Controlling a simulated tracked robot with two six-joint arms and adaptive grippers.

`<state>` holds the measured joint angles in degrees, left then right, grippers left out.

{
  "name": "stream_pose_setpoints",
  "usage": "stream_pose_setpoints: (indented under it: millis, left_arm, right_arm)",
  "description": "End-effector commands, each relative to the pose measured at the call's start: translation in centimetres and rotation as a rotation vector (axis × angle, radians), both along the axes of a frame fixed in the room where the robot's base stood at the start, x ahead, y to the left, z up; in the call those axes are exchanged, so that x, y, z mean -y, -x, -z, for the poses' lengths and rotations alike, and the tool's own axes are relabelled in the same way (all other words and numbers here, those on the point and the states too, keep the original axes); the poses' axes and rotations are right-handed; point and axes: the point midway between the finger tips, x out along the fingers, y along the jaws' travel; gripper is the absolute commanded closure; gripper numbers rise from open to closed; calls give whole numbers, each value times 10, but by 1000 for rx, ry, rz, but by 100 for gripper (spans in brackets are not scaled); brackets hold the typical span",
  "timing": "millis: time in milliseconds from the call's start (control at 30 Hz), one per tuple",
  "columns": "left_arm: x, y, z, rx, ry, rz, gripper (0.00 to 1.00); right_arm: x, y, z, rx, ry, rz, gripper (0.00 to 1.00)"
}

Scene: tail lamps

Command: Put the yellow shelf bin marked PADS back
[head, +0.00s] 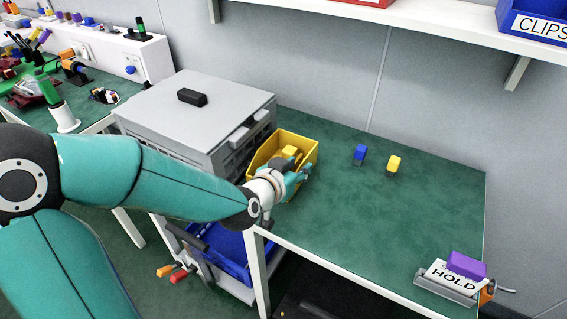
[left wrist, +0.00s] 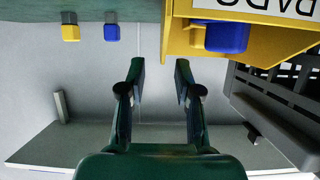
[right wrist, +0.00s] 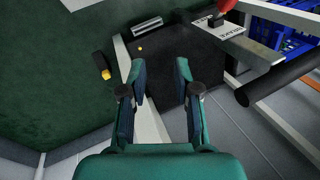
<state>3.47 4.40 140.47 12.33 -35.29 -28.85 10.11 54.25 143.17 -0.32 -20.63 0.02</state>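The yellow shelf bin (head: 308,146) stands on the green bench against the right side of the grey cabinet, with a yellow piece inside. In the left wrist view the bin (left wrist: 181,38) shows its white PADS label (left wrist: 265,8), and a blue piece (left wrist: 227,37) is also visible at it. My left gripper (head: 300,172) is at the bin's near right edge. In the left wrist view the left gripper (left wrist: 159,67) is open, with the bin's edge close to its fingertips; I cannot tell whether they touch it. My right gripper (right wrist: 164,68) is open and empty.
A wall shelf (head: 420,20) carries a blue CLIPS bin (head: 535,24) and a red bin, with a bare stretch between them. Blue (head: 360,153) and yellow (head: 393,163) pieces stand on the bench. A HOLD holder (head: 447,281) with a purple piece sits at front right. The grey cabinet (head: 205,115) is left.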

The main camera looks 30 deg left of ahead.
Motion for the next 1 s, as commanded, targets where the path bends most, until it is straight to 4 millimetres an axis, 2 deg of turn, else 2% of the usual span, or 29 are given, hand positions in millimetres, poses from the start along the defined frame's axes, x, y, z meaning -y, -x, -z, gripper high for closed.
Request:
stream_pose_setpoints:
  millis: [167, 500, 767, 800, 1000]
  left_arm:
    - [-1, -9, 4, 0, 0, -1, 67]
    - [-5, -49, 19, 0, -1, 0, 67]
    - [-5, -52, 20, 1, -1, 1, 67]
    - [-5, -52, 20, 1, -1, 1, 68]
    - [-5, -52, 20, 1, -1, 1, 100]
  right_arm:
    - [0, 0, 1, 0, 0, 0, 69]
    - [0, 0, 1, 0, 0, 0, 69]
    - [0, 0, 1, 0, 0, 0, 69]
    - [0, 0, 1, 0, 0, 0, 69]
    - [0, 0, 1, 0, 0, 0, 69]
